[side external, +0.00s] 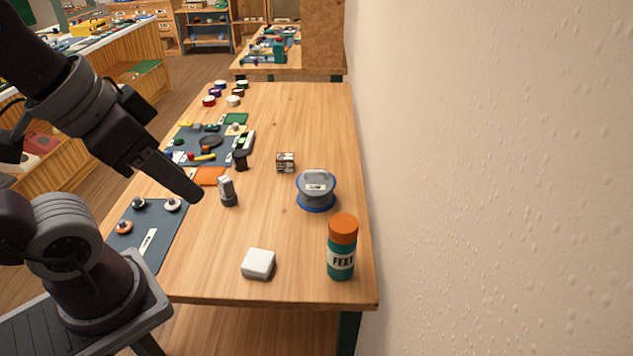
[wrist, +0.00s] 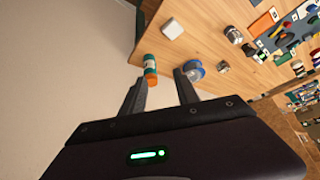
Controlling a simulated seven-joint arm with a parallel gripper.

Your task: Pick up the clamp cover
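No object is clearly marked as the clamp cover, and I cannot tell which one it is. A small metallic block with dark marks (side external: 285,162) sits mid-table and shows in the wrist view (wrist: 223,66). A grey upright piece with a dark base (side external: 227,191) stands left of it, also in the wrist view (wrist: 233,35). A white rounded block (side external: 258,264) lies near the front edge. My gripper (side external: 192,192) is above the table's left side, apart from the objects. In the wrist view its two fingers (wrist: 160,76) are spread and empty.
A teal bottle with an orange cap (side external: 341,259) and a blue-rimmed spool (side external: 316,200) stand at the right, near the wall (side external: 480,180). A dark mat with round pieces (side external: 147,239) is at the left. Tools and coloured caps crowd the far table. The table's front middle is mostly clear.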

